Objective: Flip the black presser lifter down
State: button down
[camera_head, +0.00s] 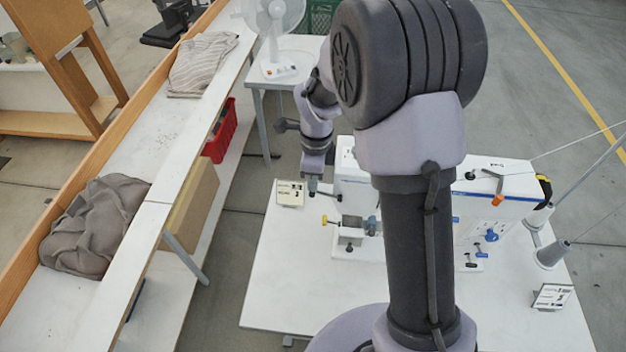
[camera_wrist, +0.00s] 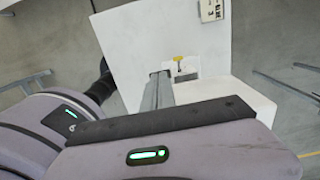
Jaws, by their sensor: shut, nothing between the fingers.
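My gripper (camera_head: 312,190) is shut and empty, pointing down beside the left end of the press. In the wrist view its grey fingers (camera_wrist: 158,85) reach toward the press, with a yellow knob (camera_wrist: 179,59) beyond them. The yellow knob also shows in the head view (camera_head: 326,220).
The white table (camera_head: 275,290) is clear at its front left. A long bench with cloths (camera_head: 95,225) runs along the left.

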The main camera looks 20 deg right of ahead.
jog(key=shift+f, duration=0.1)
notch_tip(320, 180, down, 6)
jog(key=a+g+h+b, duration=0.1)
jog(key=a+h+b, duration=0.1)
jog(key=h+b, duration=0.2)
jog(key=w+b, duration=0.1)
jog(key=b, duration=0.2)
jog(key=shift+r+g, duration=0.2)
jog(key=shift+g, duration=0.2)
jog(key=shift+s+a+f, duration=0.1)
jog(key=shift+s, duration=0.1)
